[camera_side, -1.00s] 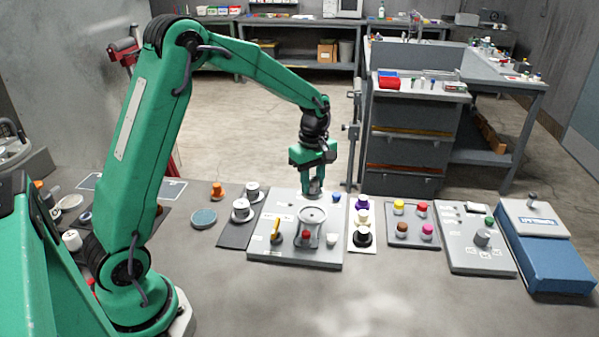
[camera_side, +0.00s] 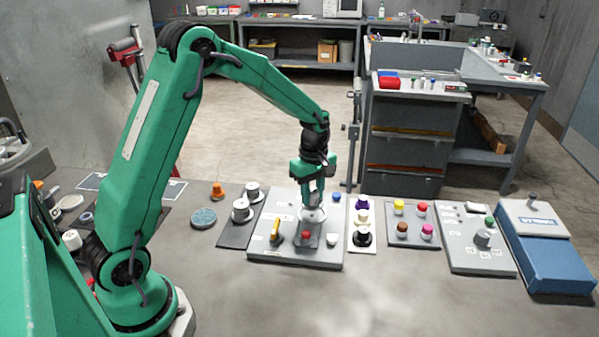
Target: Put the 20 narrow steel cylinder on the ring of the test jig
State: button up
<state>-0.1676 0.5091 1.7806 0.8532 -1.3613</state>
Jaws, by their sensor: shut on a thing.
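My gripper (camera_side: 314,198) is shut on the narrow steel cylinder (camera_side: 313,201), which shows only as a small grey piece between the fingers. The fingers hide most of it, and I cannot read a 20 on it. The test jig (camera_side: 275,251) is a light grey plate in the middle of the bench. Its pale ring (camera_side: 311,217) stands near the plate's middle, directly below the gripper. The cylinder's lower end is right at the ring in the picture; I cannot tell whether they touch.
The jig plate also bears a yellow handle (camera_side: 275,229), a red knob (camera_side: 305,235) and a white knob (camera_side: 331,239). The front bench is clear.

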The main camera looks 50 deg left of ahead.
aim_at(312, 202)
jog(key=shift+f, duration=1.2)
jog(key=shift+f, duration=0.65)
dwell(1.6)
jog(key=o, duration=1.2)
jog(key=shift+c, duration=0.2)
jog(key=o, duration=0.5)
jog(key=shift+r, duration=0.2)
jog(key=shift+r, duration=3.8)
